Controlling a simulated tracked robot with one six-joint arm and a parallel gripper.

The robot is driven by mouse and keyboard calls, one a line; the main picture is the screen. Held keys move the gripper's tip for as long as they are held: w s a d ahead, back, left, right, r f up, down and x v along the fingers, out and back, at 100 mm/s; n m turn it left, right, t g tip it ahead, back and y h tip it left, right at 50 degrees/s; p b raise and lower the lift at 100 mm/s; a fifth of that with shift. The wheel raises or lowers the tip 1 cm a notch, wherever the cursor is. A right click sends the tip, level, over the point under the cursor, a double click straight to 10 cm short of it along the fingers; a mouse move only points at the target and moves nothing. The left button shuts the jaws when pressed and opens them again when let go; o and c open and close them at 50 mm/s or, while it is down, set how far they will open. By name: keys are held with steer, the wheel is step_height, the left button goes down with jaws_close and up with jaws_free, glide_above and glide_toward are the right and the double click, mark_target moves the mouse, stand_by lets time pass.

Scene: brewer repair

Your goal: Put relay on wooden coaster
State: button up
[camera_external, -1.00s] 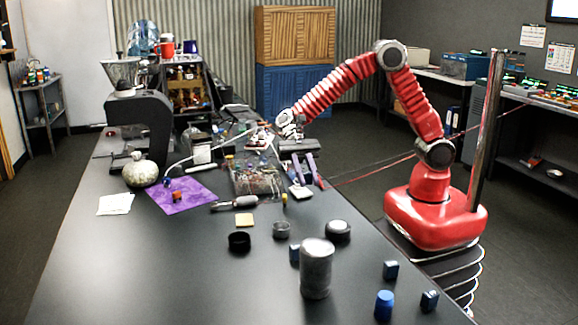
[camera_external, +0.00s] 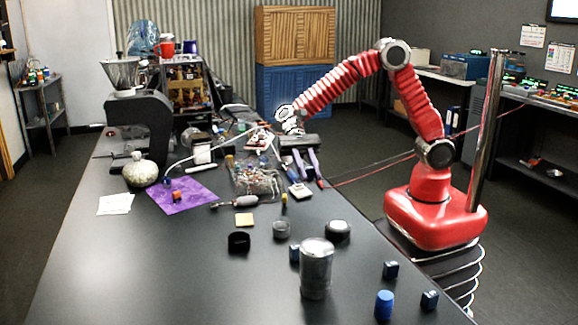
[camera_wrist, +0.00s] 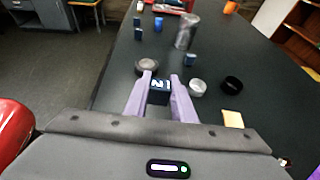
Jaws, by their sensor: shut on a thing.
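My gripper (camera_wrist: 160,80) has two purple fingers and is shut on a small dark blue block with white markings, which looks like the relay (camera_wrist: 158,91). In the external view my gripper (camera_external: 311,178) hangs over the far right side of the black table; the held block is hard to make out there. The wooden coaster (camera_external: 245,220) is a pale tan square lying flat on the table, nearer the camera and left of my gripper. It shows in the wrist view (camera_wrist: 232,118), right of the relay. Nothing is on it.
A black ring (camera_external: 239,242), a grey ring (camera_external: 281,230), a dark round lid (camera_external: 337,231) and a grey canister (camera_external: 316,268) stand near the coaster. A circuit board (camera_external: 257,180) and purple cloth (camera_external: 183,196) are further left.

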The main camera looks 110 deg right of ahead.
steer(key=w+a, duration=0.2)
steer(key=a, duration=0.1)
steer(key=r+m+t+h, duration=0.1)
steer(key=m+t+h, duration=0.3)
steer(key=m+t, duration=0.4)
glide_above(243, 220)
steer(key=shift+r, duration=0.1)
steer(key=shift+f, duration=3.15)
steer(key=shift+f, duration=1.85)
